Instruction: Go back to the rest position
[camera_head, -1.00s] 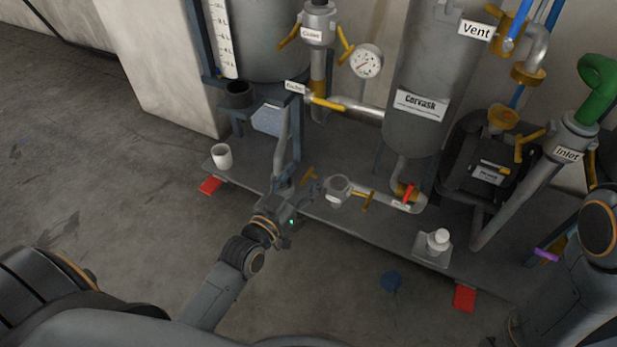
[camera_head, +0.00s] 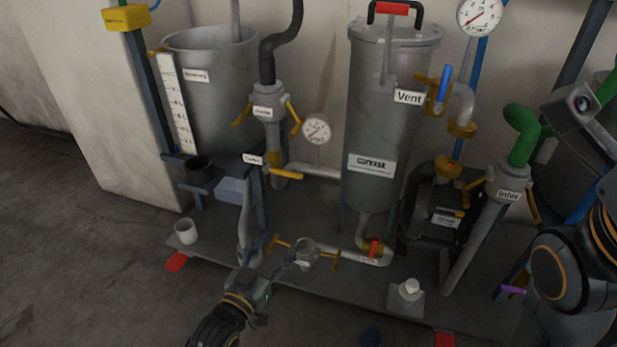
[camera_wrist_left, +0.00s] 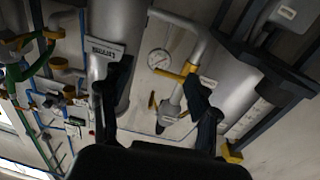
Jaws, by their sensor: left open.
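My left gripper (camera_head: 272,272) is low in the middle of the head view, in front of the skid's front edge. Its fingers overlap the pipework there, and I cannot tell the gap to it. In the left wrist view the gripper (camera_wrist_left: 160,105) has two dark fingers standing apart with nothing between them. That view is upside down and shows the gauge and grey vessel beyond the fingers. My right arm enters at the right edge of the head view; I cannot make out its gripper.
The skid base (camera_head: 330,287) carries a grey filter vessel (camera_head: 372,120), an open tank (camera_head: 215,90), a gauge (camera_head: 316,129) and yellow-handled valves. A white cup (camera_head: 186,231) stands on its left end, and a small white-capped item (camera_head: 407,293) stands at its front. Bare floor (camera_head: 70,250) lies left.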

